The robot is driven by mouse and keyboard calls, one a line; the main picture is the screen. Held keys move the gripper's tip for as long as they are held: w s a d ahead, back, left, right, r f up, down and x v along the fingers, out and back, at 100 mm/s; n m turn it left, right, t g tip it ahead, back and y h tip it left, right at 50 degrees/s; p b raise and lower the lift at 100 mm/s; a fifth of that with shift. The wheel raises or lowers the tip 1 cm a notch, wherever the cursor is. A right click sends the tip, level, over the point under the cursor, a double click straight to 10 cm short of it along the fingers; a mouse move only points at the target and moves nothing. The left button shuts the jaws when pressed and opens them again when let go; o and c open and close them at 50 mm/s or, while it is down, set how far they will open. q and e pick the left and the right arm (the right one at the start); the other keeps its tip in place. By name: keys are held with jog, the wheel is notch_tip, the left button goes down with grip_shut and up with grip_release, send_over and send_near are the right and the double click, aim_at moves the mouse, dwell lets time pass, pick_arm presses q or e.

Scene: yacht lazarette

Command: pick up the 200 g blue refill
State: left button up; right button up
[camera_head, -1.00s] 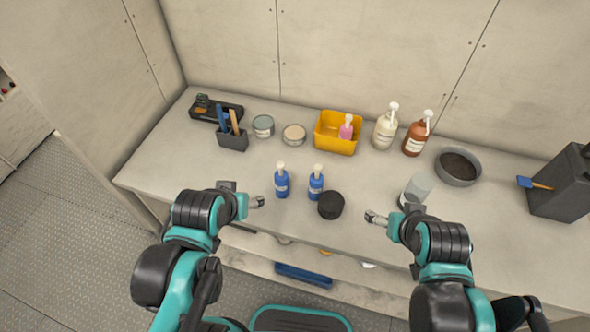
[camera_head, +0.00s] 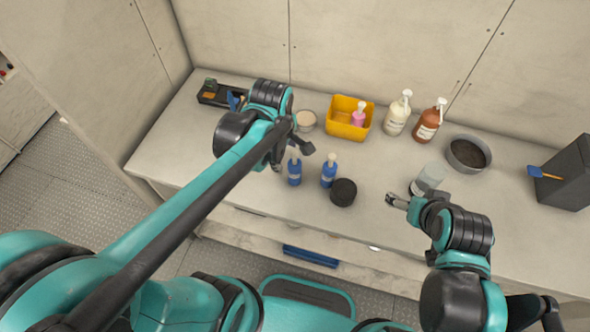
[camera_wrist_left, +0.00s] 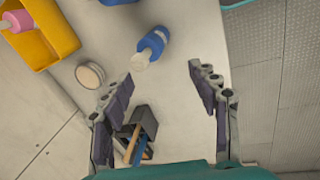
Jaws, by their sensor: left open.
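Two blue bottles with white tops stand on the bench in the head view, a left one (camera_head: 294,173) and a right one (camera_head: 328,174). Their labels are too small to read, so I cannot tell which is the 200 g refill. My left gripper (camera_head: 294,154) is open and empty, above and near the left bottle's top; the arm crosses the picture from lower left. The left wrist view shows one blue bottle (camera_wrist_left: 154,42) beyond the open left gripper (camera_wrist_left: 163,80), with a gap between. My right gripper (camera_head: 393,200) is low over the bench right of the black lid-like disc (camera_head: 343,192).
A yellow bin (camera_head: 341,127) holding a pink bottle stands behind the blue bottles. A cream pump bottle (camera_head: 397,117), brown pump bottle (camera_head: 427,125) and grey bowl (camera_head: 467,155) are to the right. A tool caddy (camera_wrist_left: 145,120) shows between the left fingers.

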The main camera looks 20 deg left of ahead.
aim_at(295, 152)
pick_arm(q)
jog(key=w+f+n, duration=0.1)
jog(key=n, duration=0.1)
jog(key=w+d+f+n+g, duration=0.1)
jog(key=n, duration=0.1)
jog(key=w+f+n, duration=0.1)
jog(key=n, duration=0.1)
jog(key=shift+d+f+g, duration=0.15)
jog(key=shift+f+g, duration=0.1)
jog(key=shift+g, duration=0.15)
jog(key=shift+w+d+f+n+g, duration=0.25)
jog(key=shift+f+n, duration=0.25)
jog(key=shift+n, duration=0.4)
notch_tip(295, 152, down, 8)
jog(key=b, duration=0.3)
jog(key=shift+s+a, duration=0.1)
jog(key=shift+r, duration=0.1)
jog(key=c, duration=1.4)
